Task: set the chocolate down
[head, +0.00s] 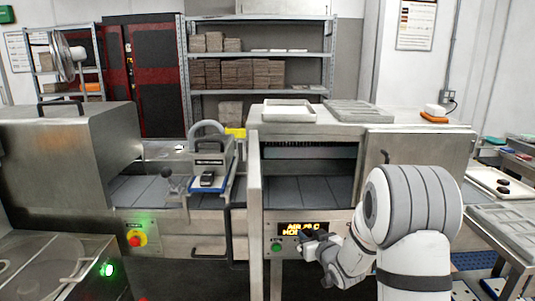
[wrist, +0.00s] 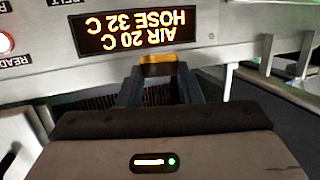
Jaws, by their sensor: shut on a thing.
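My gripper (head: 308,240) is in front of the machine's front panel, close to the lit display. In the wrist view my gripper's two dark fingers (wrist: 159,78) are shut on a small golden-brown piece, the chocolate (wrist: 158,66), at their tips. It is held clear of any surface, just below the display in that view. In the head view the chocolate is too small to make out at my gripper. Two dark chocolates (head: 503,186) lie in a pale tray (head: 480,180) at the far right.
The display (wrist: 135,30) reads AIR 20 C, HOSE 32 C. The machine's dark belt (head: 305,190) lies behind its front panel. A grey mould tray (head: 505,225) lies on the right-hand rack. A white tray (head: 289,110) and a grey mould (head: 358,110) sit on the machine top.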

